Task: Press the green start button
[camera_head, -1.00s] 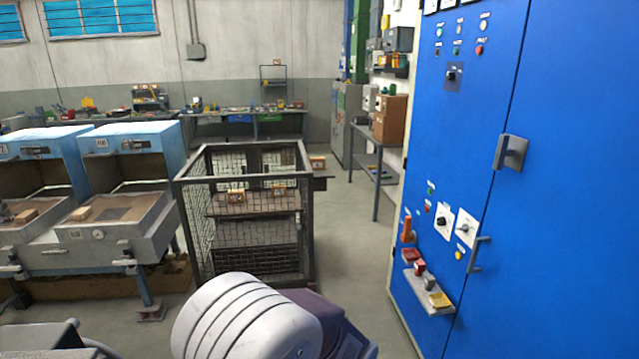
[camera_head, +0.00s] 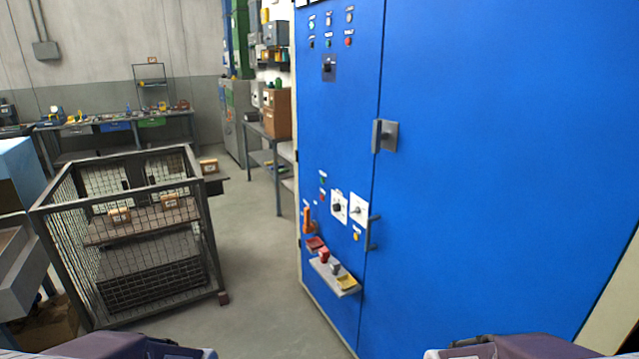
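The tall blue cabinet (camera_head: 470,130) fills the right half of the head view. A small green button (camera_head: 322,182) sits on its left door, above a small red button (camera_head: 323,195) and left of a rotary switch on a white plate (camera_head: 339,207). More small lights or buttons, green, white and red, are in two rows near the door's top; their exact kinds are too small to tell. Parts of my two arms show at the bottom edge, well below the button. Neither gripper is in view.
A small shelf (camera_head: 348,292) with red, grey and yellow items juts from the cabinet's lower left door. Handles (camera_head: 385,136) stick out at the door seam. A wire mesh cage cart (camera_head: 207,245) stands at left. Open floor (camera_head: 255,270) lies between cart and cabinet.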

